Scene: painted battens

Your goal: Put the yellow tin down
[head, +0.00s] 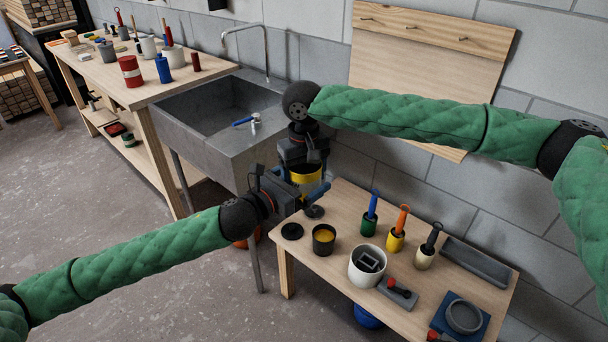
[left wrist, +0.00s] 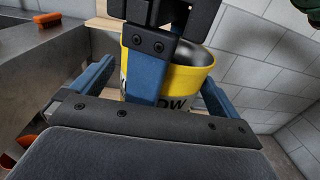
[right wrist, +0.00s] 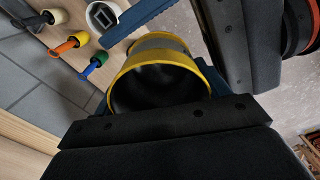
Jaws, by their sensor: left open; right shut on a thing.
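The yellow tin (head: 305,175) is a round can with an open top and dark letters on its side. My right gripper (head: 303,168) is shut on it and holds it upright, near the left end of the low wooden table (head: 340,205). The tin fills the middle of the right wrist view (right wrist: 165,75), its inside dark. In the left wrist view the tin (left wrist: 190,80) stands between the spread blue fingers of my left gripper (left wrist: 155,95). My left gripper (head: 305,195) is open beside the tin. The tin's bottom is partly hidden by the left gripper.
A grey sink (head: 215,110) stands at the left.

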